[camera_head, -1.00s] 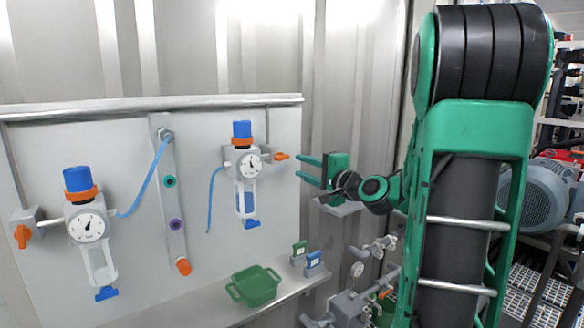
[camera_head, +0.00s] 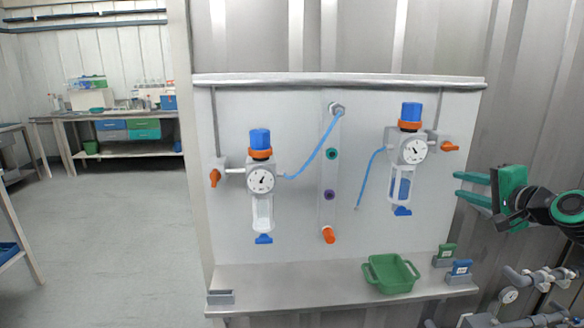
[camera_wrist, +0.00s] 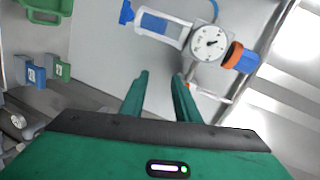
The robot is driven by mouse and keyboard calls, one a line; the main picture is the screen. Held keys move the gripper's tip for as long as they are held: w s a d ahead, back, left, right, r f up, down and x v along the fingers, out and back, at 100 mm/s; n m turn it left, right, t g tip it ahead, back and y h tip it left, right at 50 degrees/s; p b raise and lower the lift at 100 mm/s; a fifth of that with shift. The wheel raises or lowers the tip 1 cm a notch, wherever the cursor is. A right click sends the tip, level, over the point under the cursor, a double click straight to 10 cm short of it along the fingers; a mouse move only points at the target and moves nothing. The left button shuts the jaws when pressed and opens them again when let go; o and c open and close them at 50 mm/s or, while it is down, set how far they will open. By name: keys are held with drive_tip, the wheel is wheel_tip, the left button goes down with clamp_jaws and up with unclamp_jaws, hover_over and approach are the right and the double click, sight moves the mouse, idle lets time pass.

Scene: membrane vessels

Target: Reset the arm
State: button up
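My gripper (camera_head: 472,189) is at the right edge of the white panel (camera_head: 290,105), its two green fingers pointing left toward the panel side. In the wrist view the fingers of my gripper (camera_wrist: 160,90) stand apart with nothing between them. The right regulator (camera_head: 412,150), with blue knob, orange collar and round gauge, hangs on the panel to the left of the fingers, apart from them in the head view. It also shows beyond the fingertips in the wrist view (camera_wrist: 208,42). Its orange valve handle (camera_head: 450,147) sits above the fingers.
A left regulator (camera_head: 261,180) and a blue hose (camera_head: 318,148) hang on the panel. A green tray (camera_head: 391,290) and small green (camera_head: 446,251) and blue (camera_head: 461,267) blocks stand on the shelf. Pipes (camera_head: 535,277) lie below my arm. Open floor (camera_head: 95,240) is at left.

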drive_tip(key=s+a+f+n+g, duration=0.4)
drive_tip(key=s+f+n+g, duration=0.3)
drive_tip(key=s+f, duration=0.5)
drive_tip(key=s+f+n+g+h, duration=0.1)
drive_tip(key=s+f+g, duration=0.2)
drive_tip(key=s+g, duration=0.5)
drive_tip(key=s, duration=1.2)
drive_tip(key=shift+s+a+g, duration=0.3)
drive_tip(key=shift+s, duration=0.05)
drive_tip(key=shift+w+f+h, duration=0.2)
drive_tip(key=shift+w+h, duration=0.1)
drive_tip(key=shift+w, duration=0.35)
